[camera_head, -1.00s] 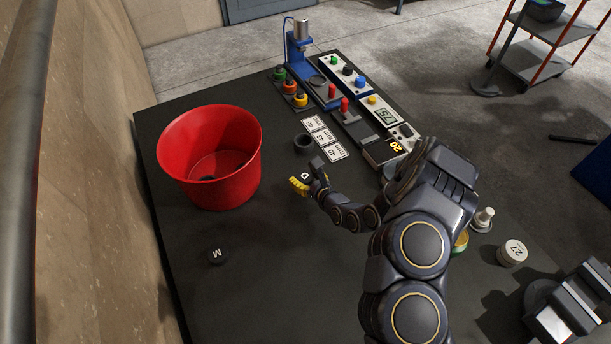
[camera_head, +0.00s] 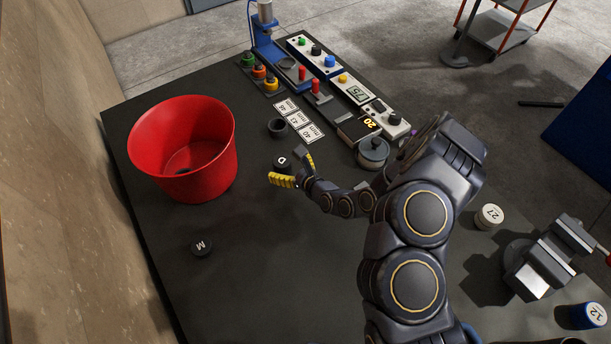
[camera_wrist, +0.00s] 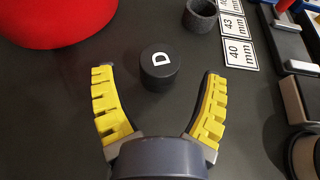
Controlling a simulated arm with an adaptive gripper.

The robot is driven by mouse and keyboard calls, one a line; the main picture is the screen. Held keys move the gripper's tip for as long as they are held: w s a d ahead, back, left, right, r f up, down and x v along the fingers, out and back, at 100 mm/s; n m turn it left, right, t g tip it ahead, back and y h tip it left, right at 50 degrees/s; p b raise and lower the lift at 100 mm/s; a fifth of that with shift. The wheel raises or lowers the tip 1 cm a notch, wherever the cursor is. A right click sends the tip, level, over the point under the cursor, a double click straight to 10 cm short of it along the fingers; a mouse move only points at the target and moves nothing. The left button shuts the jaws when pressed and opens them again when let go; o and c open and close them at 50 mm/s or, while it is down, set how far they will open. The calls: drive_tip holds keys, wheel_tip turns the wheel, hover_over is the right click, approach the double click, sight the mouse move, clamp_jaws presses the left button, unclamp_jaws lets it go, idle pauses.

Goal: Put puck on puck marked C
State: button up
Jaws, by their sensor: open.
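A black puck marked D (camera_head: 282,161) sits on the dark table just beyond my gripper (camera_head: 291,168). In the wrist view, puck D (camera_wrist: 158,68) is between my gripper's (camera_wrist: 158,73) spread yellow-padded fingertips, apart from both. My gripper is open and empty. A second black puck, marked M (camera_head: 202,247), lies on the table, nearer and to the left. I see no puck marked C; the inside of the red bin (camera_head: 180,135) shows only partly, with a dark patch at its bottom.
A dark ring (camera_head: 277,128) and mm-labelled cards (camera_head: 300,122) lie beyond puck D. A press (camera_head: 270,40), control panels (camera_head: 355,90) and a lidded grey pot (camera_head: 373,152) stand farther back. A vise (camera_head: 545,262) stands at right. The table around puck M is clear.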

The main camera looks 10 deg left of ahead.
drive_tip(key=v, duration=0.9)
drive_tip(key=shift+a, duration=0.1)
